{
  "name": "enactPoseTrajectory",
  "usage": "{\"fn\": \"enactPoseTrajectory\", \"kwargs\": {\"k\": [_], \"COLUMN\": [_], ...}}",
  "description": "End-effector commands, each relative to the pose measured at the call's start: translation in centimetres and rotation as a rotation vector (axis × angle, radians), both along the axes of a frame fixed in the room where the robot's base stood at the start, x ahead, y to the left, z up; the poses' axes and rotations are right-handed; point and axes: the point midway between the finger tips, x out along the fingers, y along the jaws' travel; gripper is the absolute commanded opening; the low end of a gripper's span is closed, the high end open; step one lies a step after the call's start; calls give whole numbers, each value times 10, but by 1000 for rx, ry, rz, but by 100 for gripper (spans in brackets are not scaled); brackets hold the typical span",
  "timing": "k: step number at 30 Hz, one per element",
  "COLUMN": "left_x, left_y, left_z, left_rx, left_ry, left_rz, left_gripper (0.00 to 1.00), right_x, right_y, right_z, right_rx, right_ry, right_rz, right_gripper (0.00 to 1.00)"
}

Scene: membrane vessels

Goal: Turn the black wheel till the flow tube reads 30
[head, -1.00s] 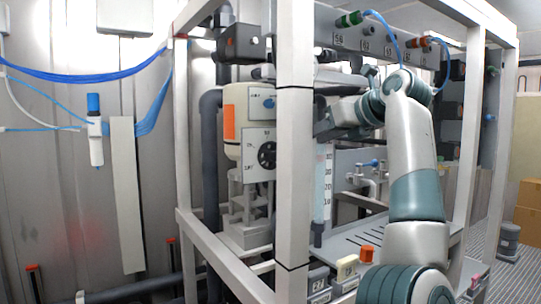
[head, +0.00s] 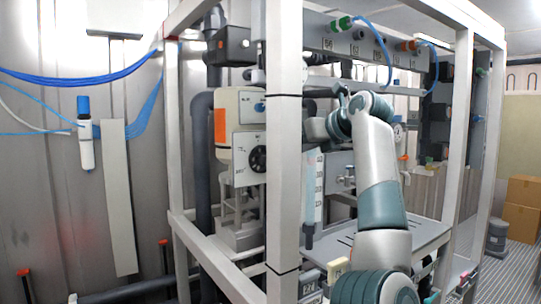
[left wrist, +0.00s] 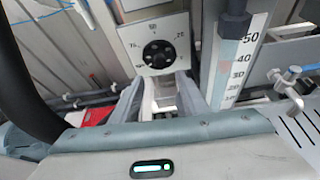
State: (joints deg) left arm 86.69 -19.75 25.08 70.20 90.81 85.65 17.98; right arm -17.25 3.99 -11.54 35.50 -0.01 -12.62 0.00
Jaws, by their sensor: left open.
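The black wheel (head: 258,159) sits on a pale panel on the pump unit, partly hidden by a white frame post in the head view. In the left wrist view the wheel (left wrist: 157,54) faces me on its marked plate. The flow tube (head: 312,185) stands upright to the right of the wheel. Its scale shows in the left wrist view (left wrist: 238,62), with 50, 40 and 30 legible; I cannot tell the level. My left gripper (left wrist: 158,88) is open and empty, its fingers just below and apart from the wheel in the picture. My right gripper is not in view.
A white frame post (head: 284,120) stands in front of the pump unit and hides part of it. A grey slotted tray (head: 425,233) lies right of the flow tube. A dark pipe (head: 202,150) runs left of the pump. Blue hoses hang on the left wall.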

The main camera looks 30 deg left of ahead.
Motion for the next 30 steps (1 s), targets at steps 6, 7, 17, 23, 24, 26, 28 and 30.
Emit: {"fn": "enactPoseTrajectory", "kwargs": {"k": [6, 7, 17, 23, 24, 26, 28, 30], "left_x": [13, 15, 32, 37, 38, 38, 38, 38], "left_y": [36, 41, 85, 98, 98, 99, 99, 99], "left_z": [-12, -14, -34, -42, -43, -44, -44, -44], "left_rx": [0, 1, 1, 1, 1, 1, 1, 1], "left_ry": [3, 2, 2, 0, 0, 0, 0, 0], "left_rz": [3, 2, 1, 0, 0, 0, -1, -1], "left_gripper": [41, 41, 41, 41, 41, 41, 41, 41], "right_x": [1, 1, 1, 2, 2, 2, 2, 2], "right_y": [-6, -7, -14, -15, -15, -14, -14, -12], "right_z": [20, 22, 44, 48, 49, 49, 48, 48], "right_rx": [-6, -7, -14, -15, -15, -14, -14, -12], "right_ry": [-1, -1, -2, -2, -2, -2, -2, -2], "right_rz": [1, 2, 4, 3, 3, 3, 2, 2], "right_gripper": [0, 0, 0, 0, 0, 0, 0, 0]}}
